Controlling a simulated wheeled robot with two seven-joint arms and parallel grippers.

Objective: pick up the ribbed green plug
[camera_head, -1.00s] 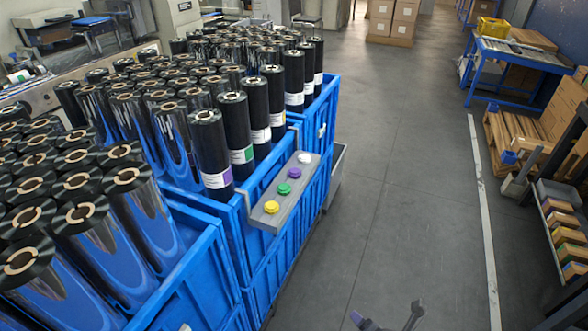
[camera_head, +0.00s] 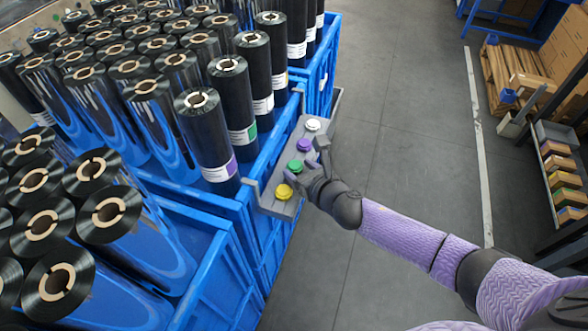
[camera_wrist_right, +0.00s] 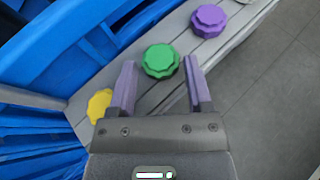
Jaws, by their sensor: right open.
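The ribbed green plug (camera_head: 295,167) sits on a narrow grey shelf (camera_head: 270,198) at the side of the blue crates. In the right wrist view the green plug (camera_wrist_right: 161,61) lies just ahead of and partly between the fingertips of my right gripper (camera_wrist_right: 160,75). The fingers are open, one on each side, with gaps to the plug. In the head view my right gripper (camera_head: 315,164) is over the shelf, beside the green plug. My left gripper is not in view.
A yellow plug (camera_head: 284,191), a purple plug (camera_head: 304,145) and a white plug (camera_head: 313,125) share the shelf in a row with the green one. Black film rolls (camera_head: 207,130) stand in the blue crates (camera_head: 205,205) to the left.

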